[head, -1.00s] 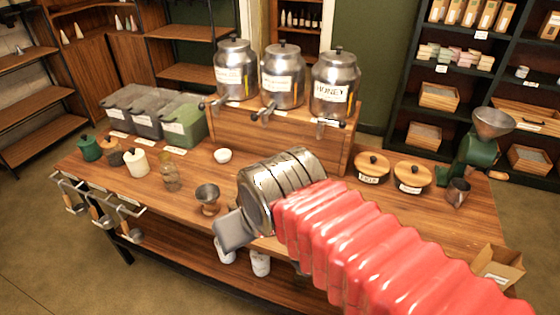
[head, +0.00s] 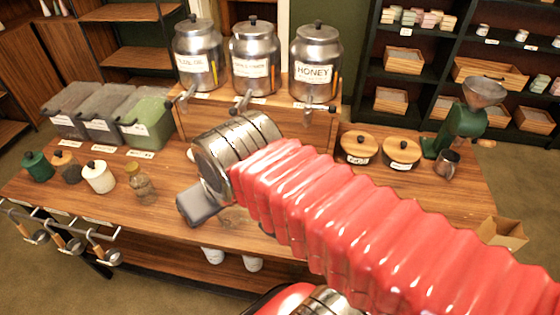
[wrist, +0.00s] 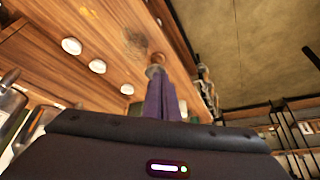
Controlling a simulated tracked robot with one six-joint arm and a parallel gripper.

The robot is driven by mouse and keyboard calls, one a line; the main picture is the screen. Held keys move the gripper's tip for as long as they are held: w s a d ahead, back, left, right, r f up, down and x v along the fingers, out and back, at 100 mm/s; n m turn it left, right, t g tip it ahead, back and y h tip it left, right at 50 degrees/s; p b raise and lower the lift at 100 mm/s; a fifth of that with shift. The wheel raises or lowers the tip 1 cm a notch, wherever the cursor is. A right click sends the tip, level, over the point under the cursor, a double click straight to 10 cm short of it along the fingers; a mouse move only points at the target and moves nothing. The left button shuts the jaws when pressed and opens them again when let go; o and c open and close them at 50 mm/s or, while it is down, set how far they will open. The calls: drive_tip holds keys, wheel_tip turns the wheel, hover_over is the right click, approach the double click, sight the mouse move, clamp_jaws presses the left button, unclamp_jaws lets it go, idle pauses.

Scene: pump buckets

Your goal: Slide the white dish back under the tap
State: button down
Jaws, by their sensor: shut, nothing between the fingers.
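In the wrist view, small white round dishes stand in a slanting row on the wooden counter: one (wrist: 71,46), a second (wrist: 97,66) and a third (wrist: 127,89). I cannot tell which one is out of place. My gripper (wrist: 160,78) is shut and empty, its dark purple fingers beside the row in the picture. In the head view its grey end (head: 195,203) hangs over the counter's front part. Metal dispensers with taps, including the honey one (head: 316,62), stand on a wooden riser behind. My arm hides the counter below the taps.
A glass bottle (head: 140,184) and a white lidded jar (head: 98,177) stand left of my gripper. Lidded bins (head: 147,122) are behind them. Two wooden-lidded pots (head: 357,147) and a green grinder (head: 465,128) are at the right. Ladles hang at the front left edge.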

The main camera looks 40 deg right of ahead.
drive_tip(key=w+d+f+m+g+y, duration=0.1)
drive_tip(key=w+d+f+m, duration=0.2)
drive_tip(key=d+m, duration=0.25)
drive_tip(key=w+d+f+m+g+y, duration=0.1)
drive_tip(key=w+d+f+m+y, duration=0.15)
drive_tip(key=d+m, duration=0.3)
drive_tip(key=w+d+f+m, duration=0.3)
drive_tip(key=d+f+m, duration=0.1)
drive_tip(key=d+m, duration=0.15)
drive_tip(key=d+f+m+t+y, duration=0.1)
drive_tip(key=d+f+m, duration=0.3)
drive_tip(key=d, duration=0.3)
drive_tip(key=s+d+f+m+t+y, duration=0.1)
drive_tip(key=d+f+m+t, duration=0.1)
drive_tip(key=d+f+m, duration=0.2)
drive_tip(key=s+d+f+m+t+y, duration=0.1)
drive_tip(key=d+f+m, duration=0.3)
drive_tip(key=d, duration=0.6)
drive_tip(key=shift+d+f+t, duration=0.15)
drive_tip(key=shift+d+t, duration=0.25)
drive_tip(key=shift+t, duration=0.2)
drive_tip(key=shift+s+d+f+m, duration=0.1)
drive_tip(key=shift+d+m, duration=0.15)
drive_tip(key=shift+a, duration=0.1)
